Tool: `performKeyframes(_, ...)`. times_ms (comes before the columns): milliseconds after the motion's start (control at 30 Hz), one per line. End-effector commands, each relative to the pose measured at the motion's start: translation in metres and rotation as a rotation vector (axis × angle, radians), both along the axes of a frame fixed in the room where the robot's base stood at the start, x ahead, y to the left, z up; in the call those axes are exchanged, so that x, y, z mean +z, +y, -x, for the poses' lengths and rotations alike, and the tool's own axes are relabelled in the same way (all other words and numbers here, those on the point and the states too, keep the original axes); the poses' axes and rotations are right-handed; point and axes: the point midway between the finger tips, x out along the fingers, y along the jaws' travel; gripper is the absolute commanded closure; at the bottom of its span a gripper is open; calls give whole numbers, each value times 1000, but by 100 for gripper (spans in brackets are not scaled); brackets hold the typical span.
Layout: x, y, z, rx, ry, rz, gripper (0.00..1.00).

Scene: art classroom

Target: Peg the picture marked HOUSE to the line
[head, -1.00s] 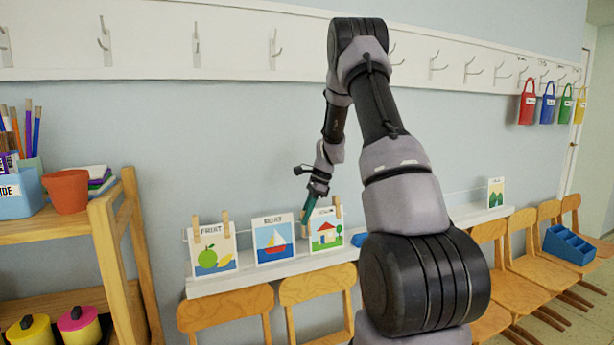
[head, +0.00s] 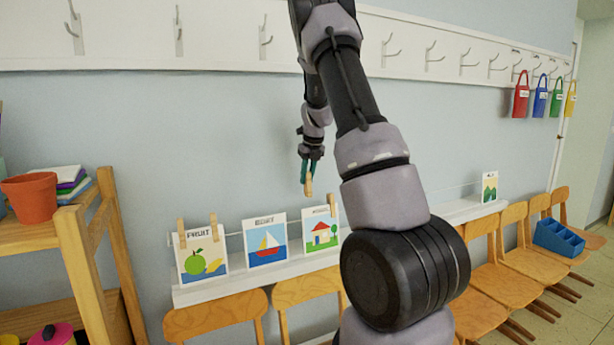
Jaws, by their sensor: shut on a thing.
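The HOUSE picture (head: 321,238), a white card with a red-roofed house, stands upright above the white ledge (head: 215,290) at the wall. One wooden peg (head: 332,204) sits at its top right corner; no peg shows at its top left. My gripper (head: 309,172) is shut on another wooden peg (head: 308,188), pointing down, a little above the picture's top left and apart from it in the picture. The thin line (head: 233,234) shows only faintly beside the cards.
The FRUIT picture (head: 200,257) has two pegs on its top edge. The BOAT picture (head: 266,246) shows no peg. A mountain picture (head: 489,188) stands far right. Chairs (head: 213,315) line the wall below; a wooden shelf (head: 85,250) is at left. Hooks run above.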

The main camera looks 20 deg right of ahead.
Motion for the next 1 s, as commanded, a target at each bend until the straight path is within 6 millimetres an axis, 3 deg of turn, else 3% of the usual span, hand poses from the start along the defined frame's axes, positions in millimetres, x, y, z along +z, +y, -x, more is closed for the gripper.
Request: performKeyframes(1000, -51, 0, -4, 1, 0, 0, 100)
